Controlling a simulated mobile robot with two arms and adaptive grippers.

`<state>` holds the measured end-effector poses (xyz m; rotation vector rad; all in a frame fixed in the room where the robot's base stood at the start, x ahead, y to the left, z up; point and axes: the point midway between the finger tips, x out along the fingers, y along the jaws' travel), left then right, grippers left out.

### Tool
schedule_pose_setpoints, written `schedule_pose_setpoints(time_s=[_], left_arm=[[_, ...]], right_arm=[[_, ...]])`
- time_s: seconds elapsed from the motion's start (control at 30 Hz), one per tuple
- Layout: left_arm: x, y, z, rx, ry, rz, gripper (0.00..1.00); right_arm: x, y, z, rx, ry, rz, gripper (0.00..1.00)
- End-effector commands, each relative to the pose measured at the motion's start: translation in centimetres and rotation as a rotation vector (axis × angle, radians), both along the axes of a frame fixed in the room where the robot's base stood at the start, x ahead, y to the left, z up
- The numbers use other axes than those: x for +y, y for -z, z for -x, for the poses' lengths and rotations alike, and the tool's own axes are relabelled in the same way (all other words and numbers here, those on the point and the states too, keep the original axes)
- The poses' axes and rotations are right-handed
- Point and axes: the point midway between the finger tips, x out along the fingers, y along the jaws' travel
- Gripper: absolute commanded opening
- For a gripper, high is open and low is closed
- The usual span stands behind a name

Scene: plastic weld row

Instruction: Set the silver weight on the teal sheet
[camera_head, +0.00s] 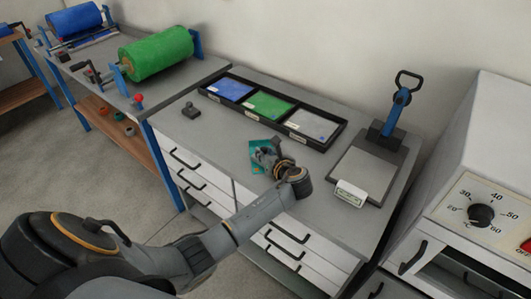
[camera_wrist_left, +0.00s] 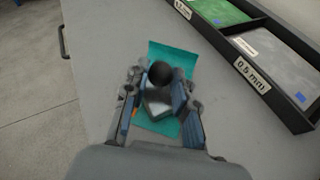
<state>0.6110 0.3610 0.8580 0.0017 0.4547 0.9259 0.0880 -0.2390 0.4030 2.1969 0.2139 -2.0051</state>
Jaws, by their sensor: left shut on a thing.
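The teal sheet (camera_head: 257,160) lies on the grey bench top, left of the scale-like plate. It also shows in the left wrist view (camera_wrist_left: 172,51), under and around my left gripper. My left gripper (camera_head: 272,152) points down over the sheet. In the left wrist view its fingers (camera_wrist_left: 160,98) are shut on the silver weight (camera_wrist_left: 156,107), which has a round black knob on top. The weight is over the sheet; I cannot tell whether it touches it. In the head view the gripper hides the weight. My right gripper is not in view.
A black tray (camera_head: 334,141) with blue, green and grey sheets stands along the back. A press with a blue handle (camera_head: 394,112) stands at the right, near a labelled plate (camera_head: 368,171). Green and blue rolls stand further left.

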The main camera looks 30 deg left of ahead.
Motion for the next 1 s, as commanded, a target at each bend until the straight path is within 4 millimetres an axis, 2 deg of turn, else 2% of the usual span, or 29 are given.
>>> schedule_pose_setpoints(time_s=[0.3,0.33,0.43,0.77,1.0], left_arm=[[0.0,0.0,-0.1,-0.005,0.001,-0.002,0.00],[0.0,0.2,0.0,-0.001,0.001,0.001,0.31],[0.0,0.2,0.0,-0.001,0.001,0.001,0.49],[0.0,0.0,0.0,-0.002,0.001,0.000,0.49],[-2.7,-1.3,1.7,-0.002,0.002,0.004,0.49]], right_arm=[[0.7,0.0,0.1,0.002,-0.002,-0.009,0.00],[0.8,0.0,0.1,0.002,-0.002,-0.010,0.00],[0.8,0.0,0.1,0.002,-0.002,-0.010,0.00],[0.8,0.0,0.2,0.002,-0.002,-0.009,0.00],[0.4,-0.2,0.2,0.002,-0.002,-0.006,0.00]])
